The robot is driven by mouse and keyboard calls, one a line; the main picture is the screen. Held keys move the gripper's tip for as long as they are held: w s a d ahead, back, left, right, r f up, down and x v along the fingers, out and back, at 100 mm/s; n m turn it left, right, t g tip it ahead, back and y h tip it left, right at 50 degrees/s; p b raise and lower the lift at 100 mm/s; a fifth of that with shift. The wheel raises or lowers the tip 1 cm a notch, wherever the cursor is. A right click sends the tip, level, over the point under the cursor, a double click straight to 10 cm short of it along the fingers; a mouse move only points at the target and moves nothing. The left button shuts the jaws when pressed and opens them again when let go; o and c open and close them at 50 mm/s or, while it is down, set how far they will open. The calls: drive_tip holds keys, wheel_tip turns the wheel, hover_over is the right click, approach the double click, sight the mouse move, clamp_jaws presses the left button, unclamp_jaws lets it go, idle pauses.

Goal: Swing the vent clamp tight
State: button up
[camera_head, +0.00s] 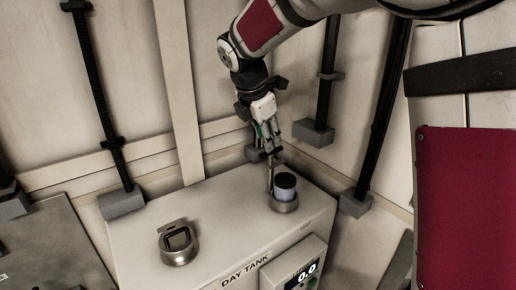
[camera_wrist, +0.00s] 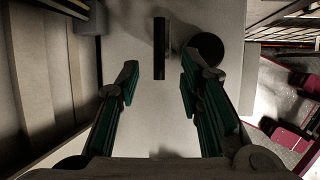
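The vent on the white day tank (camera_head: 225,222) has a dark-topped, pale round body (camera_head: 286,188) in a metal collar (camera_head: 285,206). A thin upright bar (camera_head: 271,174), which looks like the clamp lever, stands just left of it. In the wrist view the bar (camera_wrist: 159,48) is dark, and the round dark cap (camera_wrist: 206,48) lies to its right. My gripper (camera_head: 270,150) points down above the bar. In the wrist view my gripper (camera_wrist: 159,84) is open and empty, with the bar ahead of the gap between its fingertips. I cannot tell whether anything touches the bar.
A box with a lit display (camera_head: 307,272) is on the tank's front. Walls and dark vertical pipes (camera_head: 98,90) stand close behind. The tank top between the fittings is clear.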

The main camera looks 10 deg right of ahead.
sight(271, 153)
drive_tip(key=p+x, duration=0.1)
drive_tip(key=x, duration=0.6)
drive_tip(key=shift+w+d+f, duration=0.1)
drive_tip(key=shift+f, duration=0.25)
clamp_jaws()
